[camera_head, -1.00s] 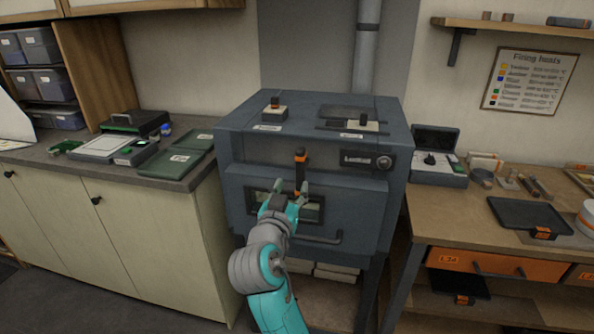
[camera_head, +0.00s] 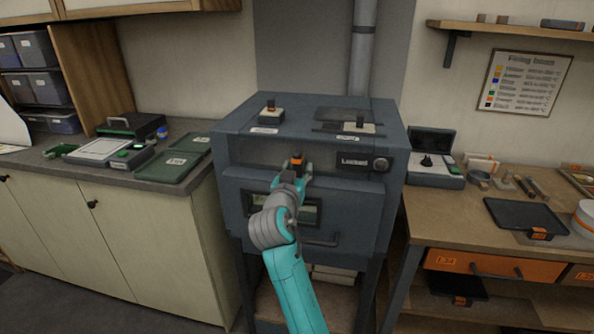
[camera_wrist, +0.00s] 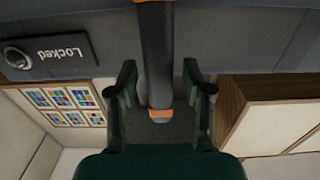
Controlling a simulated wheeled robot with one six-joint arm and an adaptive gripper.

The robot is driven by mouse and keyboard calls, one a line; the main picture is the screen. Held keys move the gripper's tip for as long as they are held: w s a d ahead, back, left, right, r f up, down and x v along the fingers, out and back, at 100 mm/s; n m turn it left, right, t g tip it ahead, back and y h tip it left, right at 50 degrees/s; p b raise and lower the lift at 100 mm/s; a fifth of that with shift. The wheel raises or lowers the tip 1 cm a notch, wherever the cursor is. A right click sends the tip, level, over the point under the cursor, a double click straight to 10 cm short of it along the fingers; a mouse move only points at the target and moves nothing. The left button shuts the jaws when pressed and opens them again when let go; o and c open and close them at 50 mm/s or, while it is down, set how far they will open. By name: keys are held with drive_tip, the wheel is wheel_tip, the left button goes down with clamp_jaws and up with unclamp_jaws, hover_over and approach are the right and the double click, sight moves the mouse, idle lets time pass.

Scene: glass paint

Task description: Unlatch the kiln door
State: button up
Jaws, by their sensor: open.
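The grey kiln (camera_head: 232,128) stands in the middle, with its door (camera_head: 358,215) facing me. A dark latch lever with an orange top (camera_head: 297,158) stands upright on the kiln's front. In the wrist view the lever (camera_wrist: 157,60) lies between my two fingers, with clear gaps on both sides. My gripper (camera_head: 292,176) is open around the lever, and it also shows in the wrist view (camera_wrist: 162,92). A panel beside the latch reads "Locked" (camera_head: 353,162), also seen in the wrist view (camera_wrist: 62,52). My gripper hides the lever's lower part in the head view.
A door handle bar (camera_head: 322,242) sits low on the kiln front. A cabinet counter (camera_head: 150,182) is at left, and a wooden workbench (camera_head: 450,222) with a black tray (camera_head: 525,214) is at right.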

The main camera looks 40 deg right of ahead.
clamp_jaws()
drive_tip(key=shift+m, duration=0.3)
drive_tip(key=m, duration=0.4)
drive_tip(key=shift+s+d+f, duration=0.1)
drive_tip(key=shift+s+d, duration=0.2)
drive_tip(key=shift+s, duration=0.1)
drive_tip(key=shift+s+d+f+m, duration=0.15)
drive_tip(key=shift+f+m, duration=0.2)
drive_tip(key=shift+m, duration=1.85)
drive_tip(key=shift+s+d+f+m, duration=0.1)
drive_tip(key=shift+s+f+m, duration=0.2)
drive_tip(key=shift+m, duration=1.9)
drive_tip(key=shift+s+d+f+m, duration=0.15)
drive_tip(key=shift+f+m, duration=0.25)
drive_tip(key=shift+m, duration=1.8)
drive_tip(key=shift+w, duration=0.1)
